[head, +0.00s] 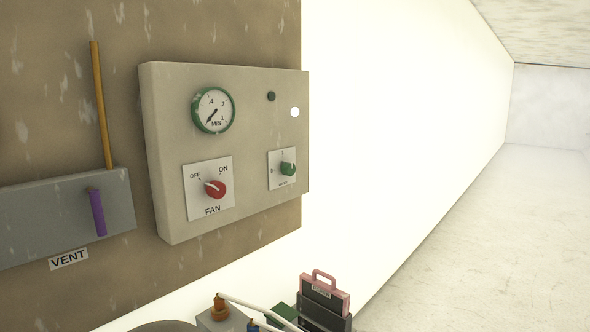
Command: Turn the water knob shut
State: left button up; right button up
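No knob with a readable water label is in the head view. A green knob (287,169) sits on a small white plate (274,180) at the right of the beige wall panel (170,130); the lettering under it is too small to read. A red knob (215,189) labelled FAN sits lower left on the same panel, its white pointer towards OFF. Neither of my grippers is in view.
A round green-rimmed gauge (213,110) is above the FAN knob. A grey VENT box (30,222) with a purple handle (97,212) is at left. Below stand a grey block (228,320) with an orange fitting (219,306) and a pink-handled case (325,295).

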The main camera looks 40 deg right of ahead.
aim_at(289, 168)
jog(key=z, duration=2.4)
jog(key=i, duration=0.9)
jog(key=u, duration=1.9)
